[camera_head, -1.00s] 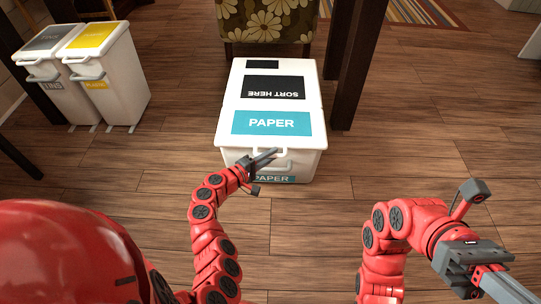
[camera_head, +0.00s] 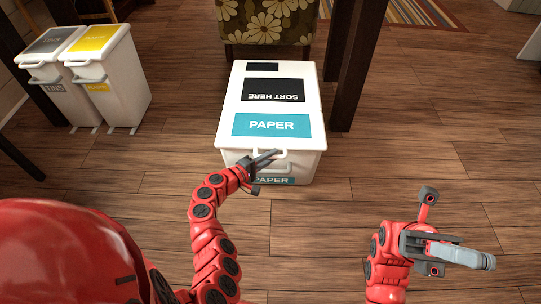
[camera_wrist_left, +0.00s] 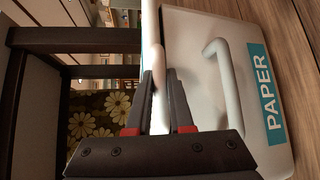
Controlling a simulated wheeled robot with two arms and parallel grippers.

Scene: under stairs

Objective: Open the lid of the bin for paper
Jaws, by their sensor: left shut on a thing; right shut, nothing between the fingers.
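The white paper bin (camera_head: 228,117) stands on the floor in the middle of the head view, its lid flat and shut. The lid carries a blue PAPER label (camera_head: 271,125). A white handle is at the bin's front. My left gripper (camera_head: 266,158) is at the front edge. In the left wrist view its fingers (camera_wrist_left: 160,98) are shut on the white lid rim or handle strip (camera_wrist_left: 152,40); which of these is unclear. A loop handle (camera_wrist_left: 228,85) on the front face is beside the fingers. My right gripper (camera_head: 480,258) is shut and empty, low at the right, away from the bin.
Two white bins, one with a grey lid label (camera_head: 48,42) and one with yellow (camera_head: 95,36), stand at the left. A floral chair (camera_head: 268,22) is behind the bin. A dark post (camera_head: 352,70) stands close to its right. Floor at the right is clear.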

